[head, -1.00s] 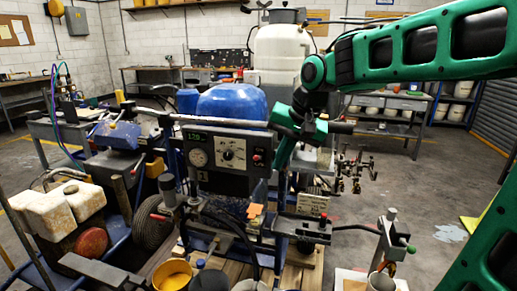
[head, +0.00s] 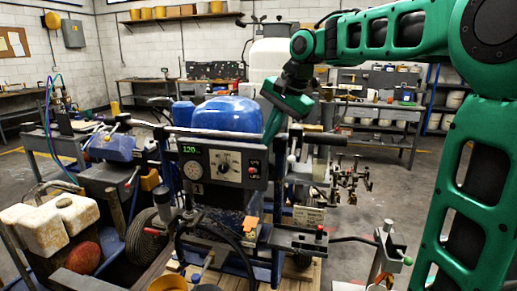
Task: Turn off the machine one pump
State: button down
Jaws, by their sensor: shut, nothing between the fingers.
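The machine one control panel (head: 208,185) is a dark grey box marked 1, left of centre in the head view. The display seems to read about 120. My green gripper (head: 269,138) is shut and empty, pointing down by the panel's upper right corner. It appears above the red button; whether it touches the panel I cannot tell. The knob and button are unobstructed.
A blue tank (head: 229,114) stands behind the panel, and a tall white tank (head: 270,58) behind that. A stained white container (head: 72,212) is at left. A lever stand (head: 387,246) is at right front.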

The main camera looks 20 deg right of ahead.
send_near(254, 169)
jog(key=x, duration=0.5)
jog(key=shift+s+a, duration=0.2)
jog(key=shift+s, duration=0.05)
